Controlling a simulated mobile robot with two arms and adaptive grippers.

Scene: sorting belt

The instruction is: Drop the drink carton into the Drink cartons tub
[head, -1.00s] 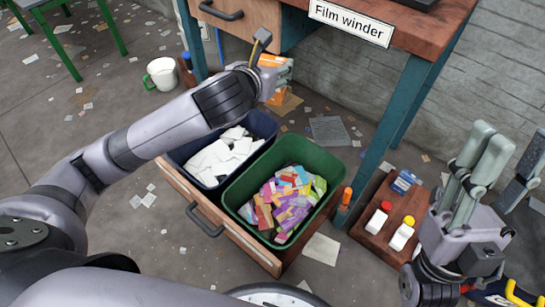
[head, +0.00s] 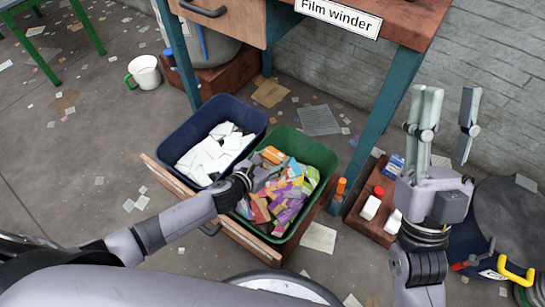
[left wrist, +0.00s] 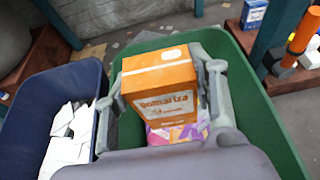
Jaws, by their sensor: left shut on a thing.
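The orange drink carton (left wrist: 160,88) with a white label stands between the fingers of my left gripper (left wrist: 158,94) in the left wrist view. The gripper is shut on it. In the head view, my left gripper (head: 256,168) is over the left side of the green tub (head: 322,163), with the orange carton (head: 272,154) just beyond it. The green tub holds many flattened colourful cartons; no label on it is readable. My right gripper (head: 445,122) is raised at the right, empty, with its fingers apart.
A navy tub (head: 180,128) of white scraps stands left of the green tub, both in an open wooden drawer (head: 160,175). The Film winder bench (head: 400,22) is behind.

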